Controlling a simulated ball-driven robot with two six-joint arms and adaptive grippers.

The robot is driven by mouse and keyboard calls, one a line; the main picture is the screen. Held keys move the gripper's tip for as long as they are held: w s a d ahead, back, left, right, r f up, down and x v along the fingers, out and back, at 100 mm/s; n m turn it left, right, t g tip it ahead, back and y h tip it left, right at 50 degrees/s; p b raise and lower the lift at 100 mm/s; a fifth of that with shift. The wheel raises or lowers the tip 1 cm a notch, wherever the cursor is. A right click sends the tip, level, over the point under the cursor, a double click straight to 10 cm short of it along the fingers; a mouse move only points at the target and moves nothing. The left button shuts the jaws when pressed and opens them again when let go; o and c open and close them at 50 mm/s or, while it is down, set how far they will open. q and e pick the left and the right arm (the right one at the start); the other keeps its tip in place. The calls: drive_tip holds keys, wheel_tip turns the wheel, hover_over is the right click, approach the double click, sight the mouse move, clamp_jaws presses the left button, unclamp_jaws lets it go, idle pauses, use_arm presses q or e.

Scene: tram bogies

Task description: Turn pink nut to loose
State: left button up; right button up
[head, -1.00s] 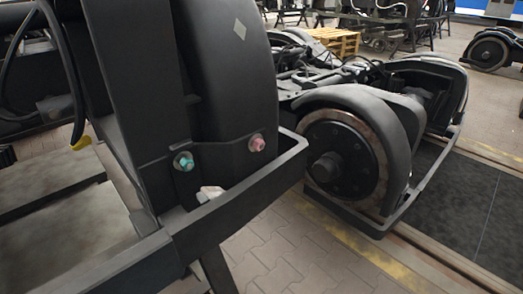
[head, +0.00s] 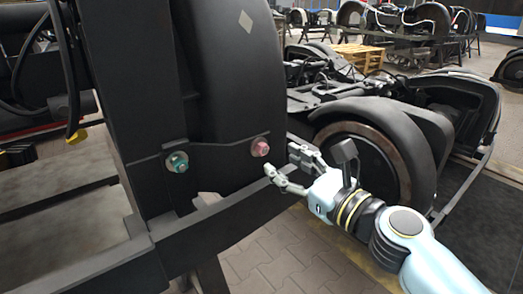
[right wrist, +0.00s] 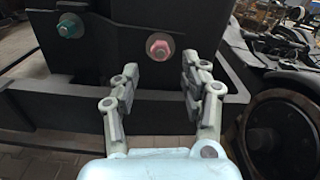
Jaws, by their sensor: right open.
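The pink nut (head: 260,147) sits on a dark plate of the bogie frame in the head view, with the teal nut (head: 177,162) to its left. The pink nut also shows in the right wrist view (right wrist: 160,46), beyond the fingertips and between them, with the teal nut (right wrist: 70,26) at upper left. My right gripper (head: 279,166) is open and empty, just right of and a little below the pink nut, apart from it. In the right wrist view its two fingers (right wrist: 157,75) stand spread. My left gripper is not in view.
A dark rail (head: 215,222) of the frame runs below the nuts, close under my right gripper. Another bogie with a large wheel (head: 365,165) stands behind my right arm. A wooden pallet (head: 358,56) lies farther back. Paved floor (head: 285,255) shows below.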

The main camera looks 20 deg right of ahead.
sight(265, 151)
drive_tip(key=x, duration=0.7)
drive_tip(key=shift+f, duration=0.1)
clamp_jaws()
